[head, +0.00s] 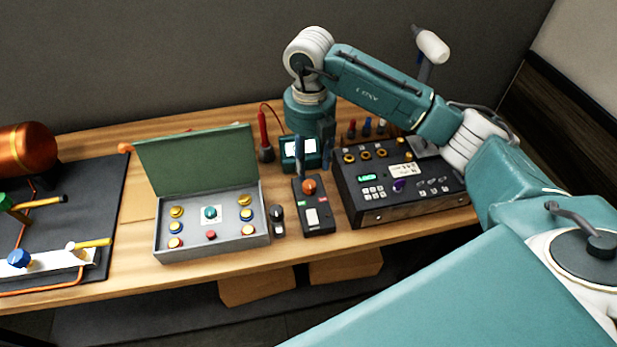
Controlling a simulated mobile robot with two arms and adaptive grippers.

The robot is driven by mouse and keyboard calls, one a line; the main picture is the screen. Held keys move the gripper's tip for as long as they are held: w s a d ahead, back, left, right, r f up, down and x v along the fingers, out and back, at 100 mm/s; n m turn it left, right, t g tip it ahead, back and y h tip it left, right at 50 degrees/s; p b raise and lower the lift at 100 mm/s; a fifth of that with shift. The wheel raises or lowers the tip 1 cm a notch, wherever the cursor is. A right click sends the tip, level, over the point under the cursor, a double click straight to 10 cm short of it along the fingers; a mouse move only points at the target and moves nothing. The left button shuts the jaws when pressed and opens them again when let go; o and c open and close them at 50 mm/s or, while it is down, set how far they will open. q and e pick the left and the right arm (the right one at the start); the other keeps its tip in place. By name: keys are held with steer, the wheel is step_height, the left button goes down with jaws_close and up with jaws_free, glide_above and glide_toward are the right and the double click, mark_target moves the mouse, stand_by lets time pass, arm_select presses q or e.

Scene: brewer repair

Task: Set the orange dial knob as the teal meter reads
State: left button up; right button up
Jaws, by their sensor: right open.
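The orange dial knob (309,187) sits on top of a small dark control box (326,222) with green and red labels and a white switch. The teal meter (288,164) stands just behind that box. Its bright screen (298,146) is too small to read and is partly covered by a finger. My right gripper (313,168) points down with its dark fingers apart, just behind or above the knob. No object shows between the fingers, and I cannot tell whether they touch the knob. My left gripper is not in view.
A grey box (208,246) with an open green lid and several buttons stands left of the control box. A black panel (400,207) with keypad and knobs stands close to the right. A red probe (263,130) stands behind. Copper piping lies on a dark mat (105,195) at far left.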

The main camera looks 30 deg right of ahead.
mark_target(309, 184)
step_height(309, 184, down, 7)
steer(key=shift+f+p, duration=0.1)
steer(key=shift+p, duration=1)
steer(key=shift+f, duration=0.45)
steer(key=shift+w, duration=0.1)
steer(key=shift+c, duration=0.3)
jaws_close()
